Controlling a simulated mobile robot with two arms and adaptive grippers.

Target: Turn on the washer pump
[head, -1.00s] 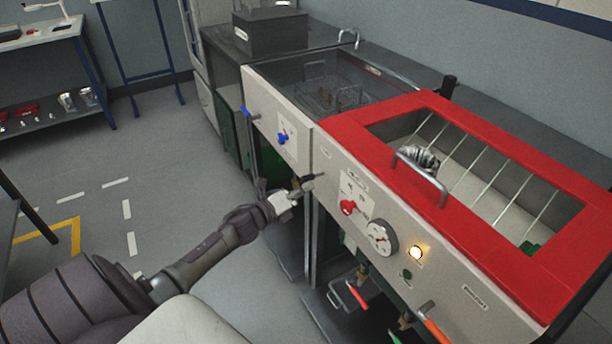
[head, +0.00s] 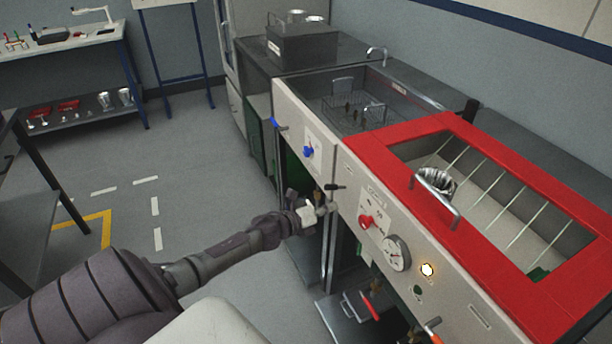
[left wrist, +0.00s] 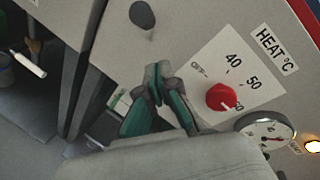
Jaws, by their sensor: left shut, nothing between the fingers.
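The washer (head: 372,150) has a red-framed lid with a window and a pale front panel. The left wrist view shows the red knob (left wrist: 222,97) beside the marks OFF, 40, 50 and 60. A dark knob (left wrist: 142,14) sits on the panel left of it, also seen in the head view (head: 335,187). My left gripper (head: 326,207) is shut and empty just below and in front of this dark knob. My right gripper is out of view.
A sink unit with a wire basket (head: 352,112) and a blue knob (head: 308,151) adjoins the washer on the left. A metal part (head: 437,182) shows through the lid window. Red and orange handles show under the panel. The floor at left is open.

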